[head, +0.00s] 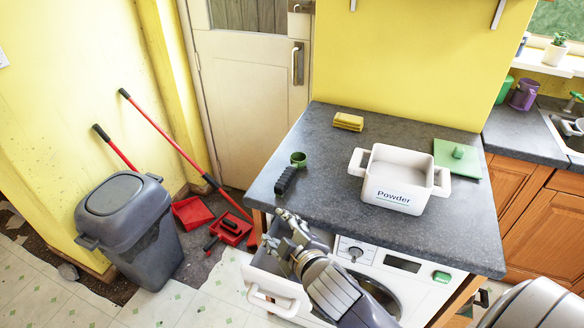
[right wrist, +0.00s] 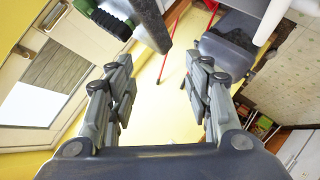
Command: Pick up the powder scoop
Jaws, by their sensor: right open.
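The powder scoop (head: 299,160) has a green cup and a black ribbed handle. It lies on the left part of the dark countertop (head: 330,210), its handle toward the front left edge. In the right wrist view, the scoop's ribbed handle (right wrist: 112,24) shows at the top, beyond the fingers and left of the gap between them. My right gripper (head: 284,234) is open and empty at the counter's front left corner, apart from the scoop. In the right wrist view my right gripper (right wrist: 162,90) has its fingers spread wide. My left gripper is not in view.
A white Powder box (head: 397,182) and its green lid (head: 457,156) are on the counter's right. Yellow sponges (head: 348,121) lie behind. Below is a washing machine with its drawer (head: 275,286) pulled out. A grey bin (head: 128,225) and red dustpans (head: 193,213) stand left.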

